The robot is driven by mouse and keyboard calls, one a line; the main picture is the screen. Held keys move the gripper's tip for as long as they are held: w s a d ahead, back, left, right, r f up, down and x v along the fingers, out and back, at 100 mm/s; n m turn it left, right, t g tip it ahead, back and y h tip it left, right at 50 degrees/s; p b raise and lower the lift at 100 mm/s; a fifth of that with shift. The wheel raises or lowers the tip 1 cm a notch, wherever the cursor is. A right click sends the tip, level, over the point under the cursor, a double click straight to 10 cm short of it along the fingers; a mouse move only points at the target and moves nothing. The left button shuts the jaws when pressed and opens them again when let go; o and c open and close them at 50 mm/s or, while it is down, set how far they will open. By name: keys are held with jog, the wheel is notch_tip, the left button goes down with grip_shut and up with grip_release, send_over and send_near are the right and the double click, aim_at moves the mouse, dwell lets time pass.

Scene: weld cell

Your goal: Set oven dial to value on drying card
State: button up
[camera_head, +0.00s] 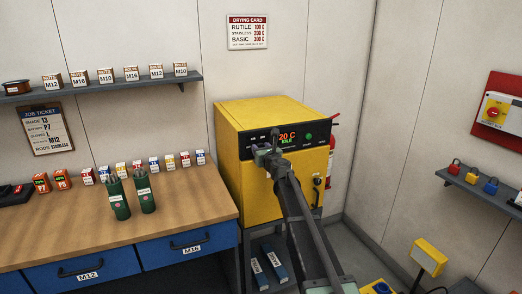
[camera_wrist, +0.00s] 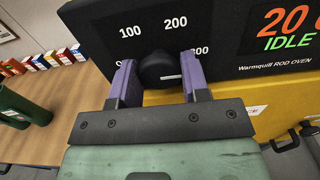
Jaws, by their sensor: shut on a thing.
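The yellow rod oven (camera_head: 232,150) stands on a stand right of the bench. Its black panel reads 20 C and IDLE. My gripper (camera_wrist: 160,76) has a purple finger on each side of the black dial (camera_wrist: 158,66) and is shut on it. The dial scale shows 100 and 200; another mark at right is partly covered, and one at left is mostly hidden. A short white line shows low on the dial. In the head view my gripper (camera_head: 266,156) covers the dial. The drying card (camera_head: 247,32) lists rutile 100 C, stainless 200 C, basic 300 C.
The job ticket (camera_head: 46,129) on the left wall gives the rods as stainless. Green canisters (camera_head: 118,199) and small boxes stand on the bench (camera_head: 190,205). A shelf (camera_head: 110,85) holds labelled boxes. A red fire extinguisher (camera_head: 331,135) is right of the oven.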

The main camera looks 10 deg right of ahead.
dwell(0.3)
jog(key=o, duration=0.9)
jog(key=s+d, duration=0.2)
jog(key=s, duration=0.8)
jog(key=shift+s, duration=0.35)
jog(key=shift+d, duration=0.1)
